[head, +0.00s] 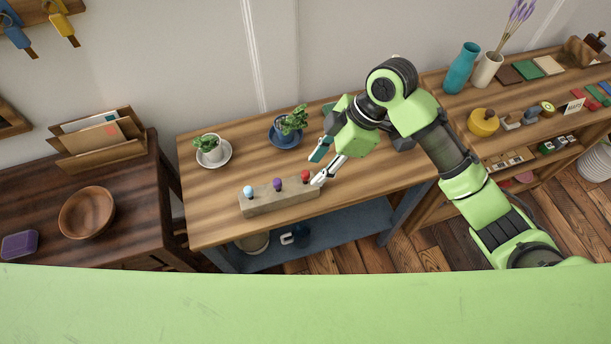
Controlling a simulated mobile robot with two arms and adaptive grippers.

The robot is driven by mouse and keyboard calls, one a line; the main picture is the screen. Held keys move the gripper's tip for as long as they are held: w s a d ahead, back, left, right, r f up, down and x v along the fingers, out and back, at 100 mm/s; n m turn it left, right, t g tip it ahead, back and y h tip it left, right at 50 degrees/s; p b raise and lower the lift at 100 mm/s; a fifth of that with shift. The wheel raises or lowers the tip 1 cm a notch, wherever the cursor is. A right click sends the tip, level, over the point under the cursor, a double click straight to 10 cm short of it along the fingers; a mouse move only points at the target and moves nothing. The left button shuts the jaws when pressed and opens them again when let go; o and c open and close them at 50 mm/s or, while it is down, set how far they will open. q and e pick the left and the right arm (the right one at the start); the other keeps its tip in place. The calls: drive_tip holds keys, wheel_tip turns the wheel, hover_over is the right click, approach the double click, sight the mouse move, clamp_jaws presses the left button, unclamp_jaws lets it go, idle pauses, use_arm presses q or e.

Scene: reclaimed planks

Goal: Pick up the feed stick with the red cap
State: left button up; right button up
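The feed stick with the red cap (305,175) stands at the right end of a long grey-brown block (262,206) on the wooden table. A stick with a purple cap (278,183) stands in the block's middle, and one with a light blue cap (248,190) at its left end. My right gripper (315,169) comes in from the right, its fingers spread apart with nothing between them that I can see. Its lower fingertip is just right of the red cap; I cannot tell whether they touch. My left gripper is not in view.
Two potted plants, one on a white saucer (227,147) and one in a blue pot (279,135), stand behind the block. A side table with a wooden bowl (86,212) is at the left. The wooden table (365,195) has free room right of the block.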

sight(307, 172)
drive_tip(key=w+d+r+n, duration=0.2)
drive_tip(key=w+r+n, duration=0.1)
drive_tip(key=r, duration=0.2)
drive_tip(key=shift+g, duration=0.4)
drive_tip(key=p+x, duration=0.1)
drive_tip(key=x, duration=0.7)
drive_tip(key=shift+a, duration=0.1)
drive_tip(key=shift+h, duration=0.3)
drive_tip(key=shift+w+p+x, duration=0.2)
drive_tip(key=shift+p+x, duration=0.65)
drive_tip(key=shift+x, duration=1.95)
drive_tip(key=c, duration=0.9)
